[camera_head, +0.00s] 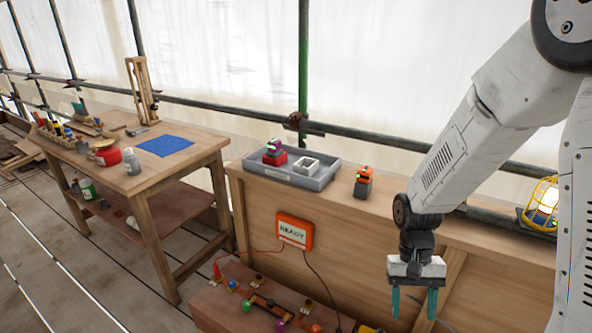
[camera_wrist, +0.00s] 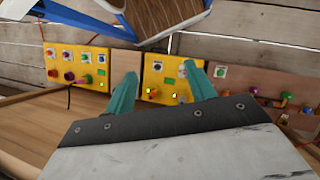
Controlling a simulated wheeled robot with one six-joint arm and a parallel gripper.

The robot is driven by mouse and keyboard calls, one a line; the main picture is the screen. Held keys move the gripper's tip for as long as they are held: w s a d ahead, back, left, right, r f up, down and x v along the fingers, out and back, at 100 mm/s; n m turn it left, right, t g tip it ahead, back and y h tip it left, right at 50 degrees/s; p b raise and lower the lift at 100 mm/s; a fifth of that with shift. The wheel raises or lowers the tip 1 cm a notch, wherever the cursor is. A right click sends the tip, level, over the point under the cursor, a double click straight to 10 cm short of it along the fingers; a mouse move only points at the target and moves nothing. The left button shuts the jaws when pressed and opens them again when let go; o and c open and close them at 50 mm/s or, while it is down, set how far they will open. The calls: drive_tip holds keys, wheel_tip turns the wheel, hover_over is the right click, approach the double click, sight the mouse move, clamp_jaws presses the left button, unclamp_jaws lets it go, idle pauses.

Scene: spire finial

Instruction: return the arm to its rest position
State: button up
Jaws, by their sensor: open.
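My white arm comes in from the right in the head view and bends down to my gripper (camera_head: 415,303). The gripper points downward, with its two teal fingers apart and nothing between them. It hangs in front of the wooden counter (camera_head: 350,258), at the right of the READY box. In the wrist view my gripper (camera_wrist: 165,95) shows its teal fingers spread, with a yellow control panel (camera_wrist: 160,78) beyond them.
A grey tray (camera_head: 292,173) and an orange-and-black device (camera_head: 363,183) stand on the counter. An orange READY box (camera_head: 294,230) hangs on its front, above a low bench (camera_head: 225,303) with coloured parts. A wooden workbench (camera_head: 150,180) stands left. A yellow caged lamp (camera_head: 543,205) is at right.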

drive_tip(key=s+r+t, duration=0.2)
drive_tip(key=s+r, duration=0.2)
drive_tip(key=r, duration=0.4)
drive_tip(key=s+d+r+n+t, duration=0.1)
drive_tip(key=s+r+t, duration=0.1)
drive_tip(key=s+r, duration=0.3)
drive_tip(key=s+r+n+t, duration=0.1)
drive_tip(key=s+r, duration=0.4)
drive_tip(key=r, duration=0.6)
drive_tip(key=shift+d+t, duration=0.35)
drive_tip(key=shift+t, duration=0.35)
